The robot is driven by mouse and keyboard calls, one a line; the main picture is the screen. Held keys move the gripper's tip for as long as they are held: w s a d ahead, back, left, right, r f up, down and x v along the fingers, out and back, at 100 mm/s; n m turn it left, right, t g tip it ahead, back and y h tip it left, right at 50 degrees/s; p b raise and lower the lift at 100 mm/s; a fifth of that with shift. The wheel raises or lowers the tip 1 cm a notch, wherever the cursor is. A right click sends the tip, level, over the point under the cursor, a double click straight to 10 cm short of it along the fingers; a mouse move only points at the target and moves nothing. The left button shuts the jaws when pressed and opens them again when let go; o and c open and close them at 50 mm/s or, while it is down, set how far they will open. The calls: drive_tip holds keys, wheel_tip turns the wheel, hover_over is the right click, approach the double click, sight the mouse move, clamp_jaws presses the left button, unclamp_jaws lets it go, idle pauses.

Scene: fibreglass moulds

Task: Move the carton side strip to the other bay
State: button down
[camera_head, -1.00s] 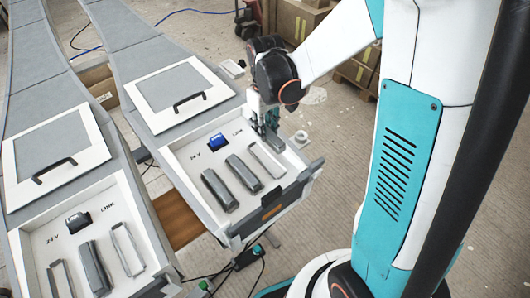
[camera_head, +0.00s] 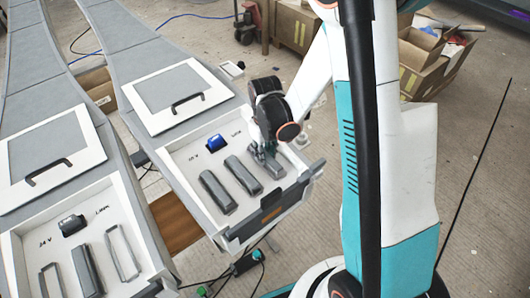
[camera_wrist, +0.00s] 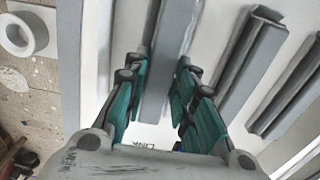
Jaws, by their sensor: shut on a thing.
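My gripper (camera_head: 262,147) is shut on a long grey strip (camera_head: 269,166), which I take to be the carton side strip. The strip lies lengthwise between the teal fingers in the wrist view (camera_wrist: 165,60). It is at the rightmost place of the right bay (camera_head: 186,160), over the spot of the pale slot outline. I cannot tell whether it touches the bay floor. Two other grey strips (camera_head: 217,191) (camera_head: 243,174) lie to its left. The left bay (camera_head: 40,262) holds one grey strip (camera_head: 87,270) between two empty outlines (camera_head: 122,251) (camera_head: 50,280).
A blue connector (camera_head: 216,142) stands behind the strips in the right bay, a black one (camera_head: 73,225) in the left. The white bay wall (camera_wrist: 88,60) runs close beside my left finger. A white ring (camera_wrist: 25,35) sits outside it. Cartons (camera_head: 430,60) stand farther back.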

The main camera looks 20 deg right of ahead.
drive_tip(key=shift+f, duration=0.1)
drive_tip(key=c, duration=1.3)
unclamp_jaws()
wheel_tip(320, 180, up, 12)
drive_tip(key=p, duration=0.3)
drive_tip(key=shift+s+d+r+m+t, duration=0.1)
drive_tip(key=shift+s+r+m+t, duration=0.8)
drive_tip(key=shift+s+r, duration=1.75)
drive_tip(key=shift+s+a+r+m+t, duration=0.1)
drive_tip(key=shift+s+r+m+t, duration=0.2)
drive_tip(key=shift+s+r+t, duration=1.75)
drive_tip(key=shift+s+d+r+m+t, duration=0.1)
drive_tip(key=shift+s+r+m+t, duration=0.55)
drive_tip(key=shift+s+r, duration=2.55)
drive_tip(key=shift+w, duration=0.2)
